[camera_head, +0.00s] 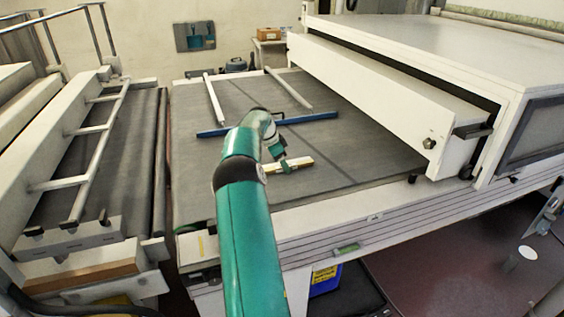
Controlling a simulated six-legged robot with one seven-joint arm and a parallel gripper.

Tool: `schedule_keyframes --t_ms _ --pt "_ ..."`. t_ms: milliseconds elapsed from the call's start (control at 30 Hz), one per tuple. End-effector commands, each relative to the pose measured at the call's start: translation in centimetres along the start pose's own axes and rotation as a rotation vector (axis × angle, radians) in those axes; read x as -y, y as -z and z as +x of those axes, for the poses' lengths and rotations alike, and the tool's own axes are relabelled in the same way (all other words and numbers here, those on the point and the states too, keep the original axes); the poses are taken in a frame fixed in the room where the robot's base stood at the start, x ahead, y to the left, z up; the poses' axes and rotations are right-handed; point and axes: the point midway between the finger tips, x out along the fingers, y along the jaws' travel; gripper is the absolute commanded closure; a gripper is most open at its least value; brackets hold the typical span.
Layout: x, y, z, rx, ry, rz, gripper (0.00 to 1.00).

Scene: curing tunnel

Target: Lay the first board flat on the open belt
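The board (298,162), a small pale yellow and white slab, shows over the grey open belt (350,158), near its middle. My gripper (283,158) is at the board's upper left side, at the end of my green arm. The fingers are small and partly hidden by my own wrist, so I cannot tell whether they are closed on the board. I also cannot tell whether the board rests on the belt or is a little above it.
A blue bar (310,117) lies across the belt behind my wrist. Two pale rails (214,100) (288,88) stand farther back. The white tunnel housing (385,95) borders the belt at right. A second conveyor (130,135) stands left. The belt's near right part is clear.

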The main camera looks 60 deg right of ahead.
Motion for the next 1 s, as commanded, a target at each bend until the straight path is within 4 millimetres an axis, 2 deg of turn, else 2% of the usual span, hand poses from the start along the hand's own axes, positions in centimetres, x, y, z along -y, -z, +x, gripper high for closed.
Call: schedule_keyframes --t_ms 233,367,467,800,1000 --pt "0.0 0.0 -0.1 0.000 0.000 0.000 0.38" --pt "0.0 0.1 -0.9 0.000 0.001 0.000 0.38" --pt "0.1 0.1 -2.4 -0.001 0.002 0.000 0.38" --pt "0.0 0.1 -9.6 -0.001 0.003 0.001 0.38" --pt "0.0 0.1 -11.9 0.000 0.000 0.001 0.38"
